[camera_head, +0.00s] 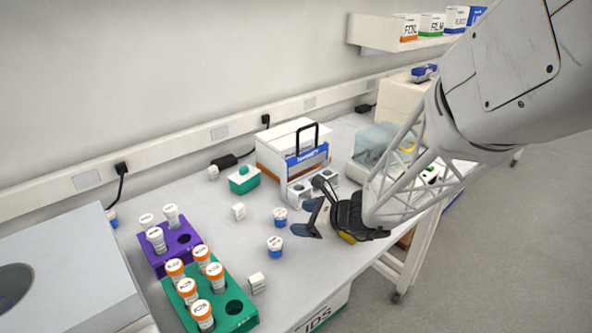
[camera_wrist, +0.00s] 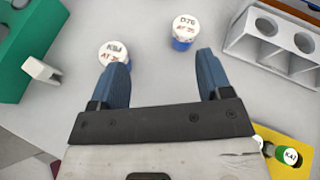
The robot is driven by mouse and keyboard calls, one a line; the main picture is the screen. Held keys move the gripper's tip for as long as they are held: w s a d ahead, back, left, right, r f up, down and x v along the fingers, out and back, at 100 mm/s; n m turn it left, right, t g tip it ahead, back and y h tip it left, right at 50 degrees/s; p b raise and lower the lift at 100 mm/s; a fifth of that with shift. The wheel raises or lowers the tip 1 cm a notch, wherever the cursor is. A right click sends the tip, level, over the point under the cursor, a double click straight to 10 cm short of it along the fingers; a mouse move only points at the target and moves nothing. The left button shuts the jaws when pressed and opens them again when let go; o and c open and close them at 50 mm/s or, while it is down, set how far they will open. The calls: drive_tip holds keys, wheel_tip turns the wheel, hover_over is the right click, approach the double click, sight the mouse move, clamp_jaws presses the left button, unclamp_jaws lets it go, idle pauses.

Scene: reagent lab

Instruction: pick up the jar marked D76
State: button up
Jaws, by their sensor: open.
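The jar marked D76 has a white lid and a blue lower part. It stands upright in the wrist view (camera_wrist: 184,31), just beyond my right fingertip. In the head view it appears to be the jar (camera_head: 280,216) nearer the white holder. A similar jar with a label starting with K (camera_wrist: 114,54) stands to its left, close to my left fingertip; it also shows in the head view (camera_head: 274,245). My gripper (camera_wrist: 162,62) is open, with nothing between its blue fingers. In the head view my gripper (camera_head: 306,218) is right of both jars.
A white holder with round holes (camera_wrist: 267,47) is at the upper right of the wrist view. A green rack (camera_head: 238,325) with orange-capped tubes and a purple rack (camera_head: 186,259) stand left. Small white blocks (camera_head: 257,283) lie nearby. Bare bench surrounds the jars.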

sight(286, 216)
drive_tip(key=w+f+m, duration=0.1)
drive_tip(key=w+f+m+t, duration=0.1)
drive_tip(key=w+f+m, duration=0.1)
drive_tip(key=shift+w+a+f+m+t, duration=0.25)
drive_tip(key=shift+w+f+m+t, duration=0.05)
drive_tip(key=shift+t, duration=0.1)
drive_tip(key=shift+x, duration=1.3)
drive_tip(key=shift+a, duration=0.1)
drive_tip(key=shift+x, duration=2.55)
drive_tip(key=shift+f, duration=0.1)
drive_tip(key=c, duration=1)
